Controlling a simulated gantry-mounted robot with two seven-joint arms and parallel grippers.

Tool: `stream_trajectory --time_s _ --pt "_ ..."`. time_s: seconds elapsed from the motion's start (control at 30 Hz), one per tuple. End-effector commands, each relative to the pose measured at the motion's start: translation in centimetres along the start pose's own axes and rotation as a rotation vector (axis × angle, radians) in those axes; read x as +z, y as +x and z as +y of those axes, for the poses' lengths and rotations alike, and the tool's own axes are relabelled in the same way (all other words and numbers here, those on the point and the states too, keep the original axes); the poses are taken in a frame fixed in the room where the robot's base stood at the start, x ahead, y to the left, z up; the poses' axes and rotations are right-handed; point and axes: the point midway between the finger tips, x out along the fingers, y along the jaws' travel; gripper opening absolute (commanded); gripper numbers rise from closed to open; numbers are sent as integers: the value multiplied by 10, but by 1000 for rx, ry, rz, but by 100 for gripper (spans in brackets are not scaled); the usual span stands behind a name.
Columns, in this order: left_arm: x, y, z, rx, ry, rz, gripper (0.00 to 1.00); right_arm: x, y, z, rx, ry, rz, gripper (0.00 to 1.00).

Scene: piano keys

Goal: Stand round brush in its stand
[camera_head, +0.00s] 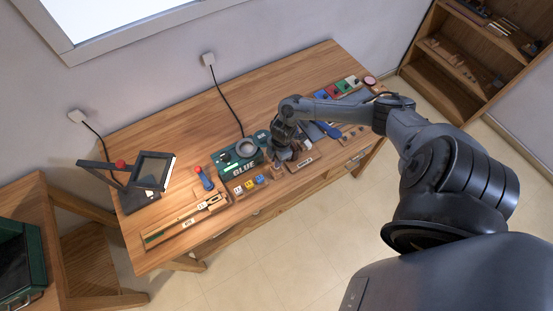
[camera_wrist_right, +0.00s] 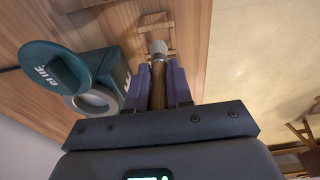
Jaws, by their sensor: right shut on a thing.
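My right gripper (camera_head: 287,157) is low over the front middle of the workbench, just right of the green glue unit (camera_head: 238,170). In the right wrist view the gripper (camera_wrist_right: 160,75) is shut on the round brush (camera_wrist_right: 157,72). The brush has a brown wooden handle between the fingers and a pale round head pointing away from the gripper. In the head view the brush is hidden or too small to make out. The glue unit, with its grey ring, also shows beside the brush in the right wrist view (camera_wrist_right: 62,68). I cannot tell for sure which thing is the brush stand. My left gripper is out of view.
A wooden holder (camera_wrist_right: 155,20) lies beyond the brush head. On the workbench (camera_head: 170,125) are a blue tool with a red top (camera_head: 204,178), small coloured blocks (camera_head: 248,185), a long wooden tray (camera_head: 185,222) and a dark frame lamp (camera_head: 140,175). The back left is clear.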

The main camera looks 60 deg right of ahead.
Motion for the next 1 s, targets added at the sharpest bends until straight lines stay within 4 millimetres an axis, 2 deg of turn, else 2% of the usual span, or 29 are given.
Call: stream_trajectory --time_s 1.0 --pt "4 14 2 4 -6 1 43 3 20 0 0 0 1 0"
